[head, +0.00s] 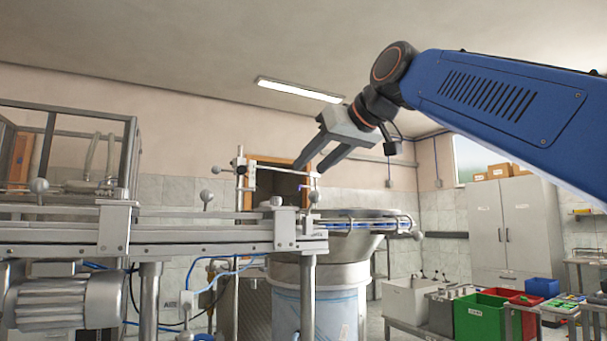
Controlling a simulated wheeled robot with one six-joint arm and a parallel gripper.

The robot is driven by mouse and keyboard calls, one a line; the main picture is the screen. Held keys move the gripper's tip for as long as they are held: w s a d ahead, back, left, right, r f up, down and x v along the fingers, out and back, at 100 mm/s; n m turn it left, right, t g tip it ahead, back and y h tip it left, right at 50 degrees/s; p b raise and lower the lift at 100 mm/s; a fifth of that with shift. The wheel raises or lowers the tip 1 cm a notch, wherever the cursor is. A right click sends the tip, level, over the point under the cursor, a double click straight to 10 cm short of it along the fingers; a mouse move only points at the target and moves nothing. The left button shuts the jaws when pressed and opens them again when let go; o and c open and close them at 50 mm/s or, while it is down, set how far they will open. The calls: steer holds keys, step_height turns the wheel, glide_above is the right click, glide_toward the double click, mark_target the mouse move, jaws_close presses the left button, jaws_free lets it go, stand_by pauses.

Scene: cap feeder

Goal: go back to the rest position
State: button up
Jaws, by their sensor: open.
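My gripper (313,169) is open and empty. It hangs at the end of my blue arm in the upper middle of the head view, with its two dark fingers pointing down and to the left. In the picture the fingertips are just above the conveyor rail and its guide posts; I cannot tell how far apart they are in depth. Nothing is between the fingers.
A steel conveyor (190,236) runs across the left and middle. A round feeder bowl (335,245) stands behind it. A green bin (480,316) and a red bin (522,298) are at lower right. A grey cabinet (515,228) stands at the back right.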

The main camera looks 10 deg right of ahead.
steer(key=shift+v, duration=0.8)
steer(key=s+d+f+m+g+h, duration=0.1)
steer(key=s+d+f, duration=0.1)
steer(key=f, duration=0.8)
steer(key=s+d+f+m+g+h, duration=0.1)
steer(key=s+d+f+g, duration=0.1)
steer(key=f, duration=0.9)
steer(key=s+d+f+m+g+h, duration=0.1)
steer(key=s+d+f, duration=0.1)
steer(key=f, duration=0.8)
steer(key=s+d+f+g, duration=0.1)
steer(key=s+f, duration=0.4)
steer(key=f, duration=0.6)
steer(key=s+d+f+m+g+h, duration=0.1)
steer(key=s+f, duration=0.4)
steer(key=f, duration=0.6)
steer(key=s+d+f+g+h, duration=0.1)
steer(key=s+d+f, duration=0.2)
steer(key=s+f, duration=0.3)
step_height(320, 180, down, 5)
steer(key=shift+f+m+g, duration=0.15)
steer(key=shift+m+g, duration=0.15)
steer(key=shift+g, duration=0.1)
